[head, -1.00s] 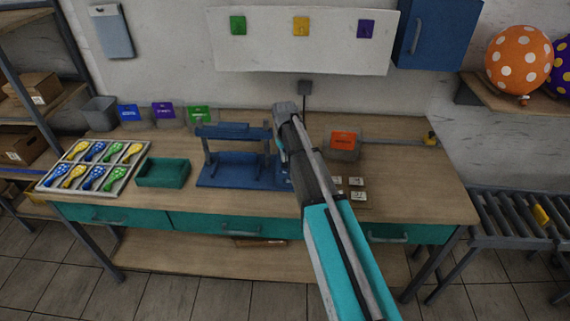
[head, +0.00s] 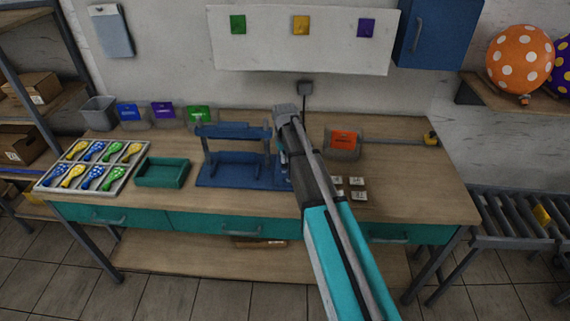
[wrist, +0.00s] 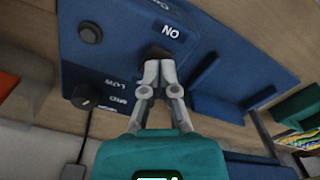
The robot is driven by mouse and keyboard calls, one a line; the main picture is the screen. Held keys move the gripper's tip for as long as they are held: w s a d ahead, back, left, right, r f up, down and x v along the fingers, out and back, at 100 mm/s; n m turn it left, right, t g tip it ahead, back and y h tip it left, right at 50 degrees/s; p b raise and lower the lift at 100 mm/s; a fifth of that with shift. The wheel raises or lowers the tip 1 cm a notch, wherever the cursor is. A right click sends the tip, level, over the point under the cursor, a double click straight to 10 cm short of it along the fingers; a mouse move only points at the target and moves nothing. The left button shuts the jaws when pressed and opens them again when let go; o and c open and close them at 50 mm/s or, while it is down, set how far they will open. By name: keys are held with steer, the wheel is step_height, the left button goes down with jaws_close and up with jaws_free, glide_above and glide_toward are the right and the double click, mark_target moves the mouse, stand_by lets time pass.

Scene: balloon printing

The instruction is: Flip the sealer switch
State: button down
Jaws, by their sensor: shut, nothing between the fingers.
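The blue sealer (head: 222,178) stands on the workbench in the head view, right of the green tray. The wrist view shows its blue control panel (wrist: 120,40) close up, with a dark switch (wrist: 155,51) beside the printed "ON". My gripper (wrist: 160,66) is shut and empty, its fingertips at the switch and seemingly touching it. The fingertips partly cover the switch, so its position cannot be told.
The panel also carries a round black knob (wrist: 85,95) and a round dark button (wrist: 90,32). On the bench are a green tray (head: 184,180), a balloon tray (head: 121,185), an orange-labelled bin (head: 344,155) and several small pale blocks beside my arm.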

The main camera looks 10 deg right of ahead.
mark_target(285, 165)
steer(key=shift+f+b, duration=0.8)
stand_by(0.7)
steer(key=shift+r+p, duration=3.55)
steer(key=s+d+f+m+b, duration=0.1)
steer(key=s+m, duration=0.2)
steer(key=s, duration=2.2)
steer(key=shift+f, duration=0.25)
